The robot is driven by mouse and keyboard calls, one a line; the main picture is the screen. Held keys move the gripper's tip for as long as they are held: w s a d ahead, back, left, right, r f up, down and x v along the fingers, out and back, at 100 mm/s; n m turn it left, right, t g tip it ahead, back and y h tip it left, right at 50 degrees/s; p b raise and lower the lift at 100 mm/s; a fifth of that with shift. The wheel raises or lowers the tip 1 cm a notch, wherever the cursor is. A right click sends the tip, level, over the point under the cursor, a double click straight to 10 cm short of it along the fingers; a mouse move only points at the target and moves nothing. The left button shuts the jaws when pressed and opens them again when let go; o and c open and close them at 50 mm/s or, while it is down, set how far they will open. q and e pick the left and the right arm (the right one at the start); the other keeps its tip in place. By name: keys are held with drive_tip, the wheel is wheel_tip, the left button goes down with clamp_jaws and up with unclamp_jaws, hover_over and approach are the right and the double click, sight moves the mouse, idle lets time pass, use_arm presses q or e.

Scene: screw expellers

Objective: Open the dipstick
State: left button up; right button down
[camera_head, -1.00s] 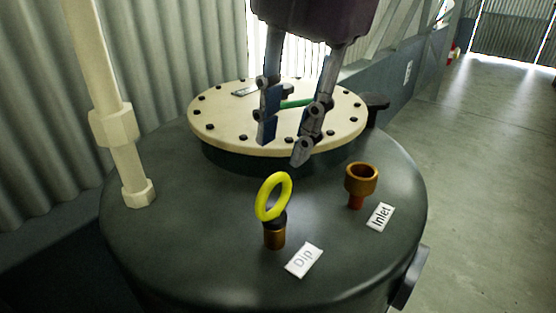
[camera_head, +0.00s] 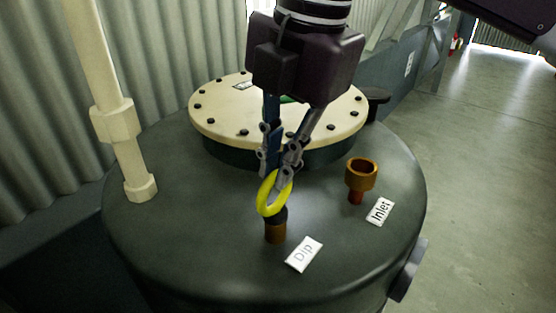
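The dipstick's yellow ring handle (camera_head: 267,199) stands upright and slightly tilted on a dark collar above a brass fitting (camera_head: 275,233) on the dark tank top. A white label reading "Dip" (camera_head: 304,254) lies beside it. My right gripper (camera_head: 280,174) comes down from above, with its fingers close together at the ring's upper part. It appears shut on the ring, though the ring partly hides the fingertips. My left gripper is not in view.
A brass inlet fitting (camera_head: 361,177) with an "Inlet" label (camera_head: 380,211) stands to the right. Behind is a cream bolted lid (camera_head: 219,118). A cream pipe (camera_head: 113,120) rises at the left. The front tank top is clear.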

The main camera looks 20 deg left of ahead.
idle(0.3)
wheel_tip(320, 180, up, 18)
drive_tip(key=p, duration=1.1)
drive_tip(key=shift+r, duration=0.2)
drive_tip(key=c, duration=2)
unclamp_jaws()
drive_tip(key=shift+s+d+r, duration=0.15)
drive_tip(key=shift+d+r, duration=0.2)
drive_tip(key=shift+r, duration=1.6)
drive_tip(key=shift+s+d+r, duration=0.15)
drive_tip(key=shift+d+r, duration=0.2)
drive_tip(key=shift+r, duration=1.6)
drive_tip(key=shift+s+d+r, duration=0.15)
drive_tip(key=shift+d+r, duration=0.2)
drive_tip(key=shift+r, duration=1.6)
